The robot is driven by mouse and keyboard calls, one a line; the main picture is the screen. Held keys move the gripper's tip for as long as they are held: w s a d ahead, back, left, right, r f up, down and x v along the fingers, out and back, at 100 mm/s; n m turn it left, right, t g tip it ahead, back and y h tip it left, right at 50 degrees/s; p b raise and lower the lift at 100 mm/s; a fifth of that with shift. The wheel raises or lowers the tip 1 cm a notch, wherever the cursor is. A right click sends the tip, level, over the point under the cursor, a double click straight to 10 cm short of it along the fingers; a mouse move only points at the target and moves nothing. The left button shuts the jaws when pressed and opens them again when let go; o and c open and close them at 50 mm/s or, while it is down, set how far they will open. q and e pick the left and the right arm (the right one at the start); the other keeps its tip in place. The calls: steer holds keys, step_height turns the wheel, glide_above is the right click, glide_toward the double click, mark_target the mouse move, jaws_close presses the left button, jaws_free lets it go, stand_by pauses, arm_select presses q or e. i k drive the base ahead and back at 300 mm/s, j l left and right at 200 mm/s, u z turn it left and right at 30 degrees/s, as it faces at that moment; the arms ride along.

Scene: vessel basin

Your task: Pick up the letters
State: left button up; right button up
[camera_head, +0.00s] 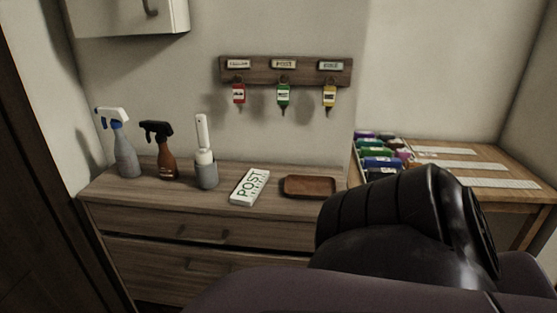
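No other letters are clearly visible. A large dark link of my arm fills the lower right and hides part of the dresser and the side table. Neither of my grippers shows in the head view.
The brown tray (309,187) looks empty. Two spray bottles (126,150) (167,158) and a grey-and-white holder (206,170) stand left on the dresser (150,202). A key rack (287,71) hangs above. Several coloured items (376,152) sit on the right table (540,188).

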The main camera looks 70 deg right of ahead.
mark_target(246, 194)
steer(key=z, duration=2.05)
steer(key=j, duration=0.15)
steer(key=i+u, duration=0.05)
